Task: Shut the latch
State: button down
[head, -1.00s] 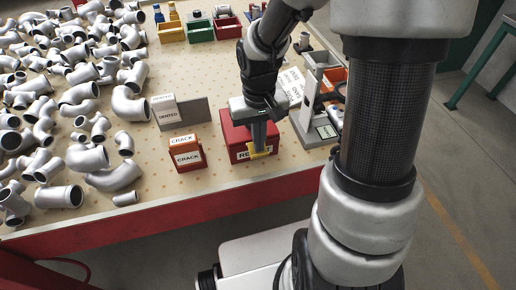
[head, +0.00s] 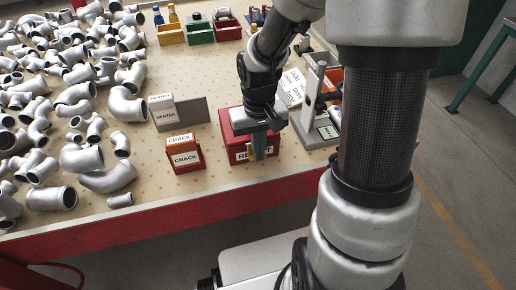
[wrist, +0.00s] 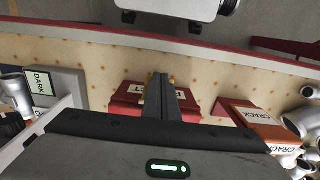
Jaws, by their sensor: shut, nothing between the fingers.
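The red box (head: 230,126) with a label partly reading "REJECT" stands near the front edge of the table. It also shows in the wrist view (wrist: 127,106). My gripper (head: 259,157) is shut and empty, pointing down at the front face of this box, over part of the label. In the wrist view its fingers (wrist: 161,77) lie together across the box's front edge. Small yellow bits of the latch show beside the fingertips; the fingers hide most of it. I cannot tell whether the latch is shut or whether the fingers touch it.
An orange and red "CRACK" box (head: 185,155) stands left of the red box, with a grey "DENTED" box (head: 165,112) behind. A grey stand (head: 315,105) is close on the right. Many silver pipe castings (head: 80,158) cover the left. The front table strip is clear.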

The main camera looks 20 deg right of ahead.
jog(key=shift+w, duration=0.25)
jog(key=shift+w, duration=0.45)
jog(key=shift+s, duration=0.1)
jog(key=shift+s+r, duration=0.1)
jog(key=shift+s, duration=1.35)
notch_tip(320, 180, up, 8)
jog(key=p, duration=0.7)
